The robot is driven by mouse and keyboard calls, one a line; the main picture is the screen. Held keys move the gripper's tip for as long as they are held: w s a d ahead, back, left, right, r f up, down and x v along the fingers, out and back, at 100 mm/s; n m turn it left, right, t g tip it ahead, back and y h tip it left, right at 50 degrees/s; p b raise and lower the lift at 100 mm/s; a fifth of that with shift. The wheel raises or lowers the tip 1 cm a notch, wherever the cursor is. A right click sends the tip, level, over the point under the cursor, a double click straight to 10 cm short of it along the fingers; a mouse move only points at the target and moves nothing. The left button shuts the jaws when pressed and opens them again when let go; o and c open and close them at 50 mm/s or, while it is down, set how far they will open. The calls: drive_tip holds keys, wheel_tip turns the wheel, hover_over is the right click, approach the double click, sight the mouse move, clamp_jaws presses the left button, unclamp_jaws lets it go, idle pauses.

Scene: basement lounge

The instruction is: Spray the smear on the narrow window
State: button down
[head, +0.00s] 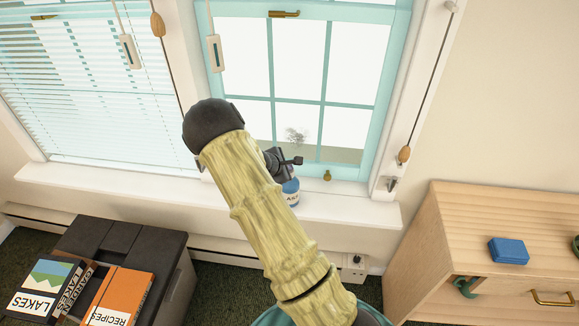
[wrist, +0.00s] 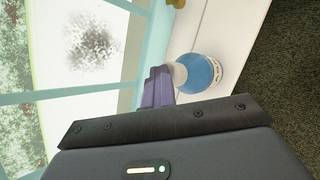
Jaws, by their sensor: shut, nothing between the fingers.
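The narrow window (head: 322,60) has a teal frame and several panes. A grey, speckled smear (head: 296,135) is on a lower pane; the wrist view shows it larger (wrist: 92,42) at the upper left. A blue and white bottle (head: 291,190) stands on the sill below, partly hidden by my arm. The wrist view shows its round blue body (wrist: 200,72) from above. My gripper (head: 297,160) is shut and empty, above and close beside the bottle. Its fingers (wrist: 160,74) appear next to the bottle's pale neck; contact is unclear.
The white sill (head: 345,205) runs below both windows. A wider window with blinds (head: 70,110) is at the left. A wooden cabinet (head: 440,215) with a blue block (head: 508,250) stands at the right. A dark box (head: 125,240) and books (head: 115,295) are at the lower left.

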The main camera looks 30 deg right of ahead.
drive_tip(key=shift+s+a+f, duration=0.25)
drive_tip(key=shift+s+f, duration=0.05)
drive_tip(key=shift+f, duration=0.3)
drive_tip(key=shift+w+d+r+p, duration=0.1)
drive_tip(key=shift+w+r+p, duration=0.1)
drive_tip(key=shift+r+p, duration=1.1)
drive_tip(key=shift+w+d+r+p, duration=0.15)
drive_tip(key=shift+r+p, duration=0.45)
drive_tip(key=shift+r, duration=1.25)
drive_tip(key=shift+a, duration=0.1)
drive_tip(key=shift+r, duration=0.1)
drive_tip(key=shift+s+r, duration=0.15)
drive_tip(key=shift+s, duration=0.15)
drive_tip(key=s+a+r+m+y, duration=0.2)
drive_tip(key=s+a+r+m, duration=0.2)
drive_tip(key=s, duration=0.4)
drive_tip(key=s+a+r+m+g+y, duration=0.1)
drive_tip(key=s+a+r+m+y, duration=0.2)
drive_tip(key=s, duration=0.6)
drive_tip(key=s+a+r+m+g+y, duration=0.1)
drive_tip(key=s+a+r+m+y, duration=0.2)
drive_tip(key=s+a+r+m, duration=0.3)
drive_tip(key=s+a+m, duration=0.2)
drive_tip(key=s+a, duration=0.1)
drive_tip(key=shift+a+r, duration=0.15)
drive_tip(key=shift+a, duration=0.2)
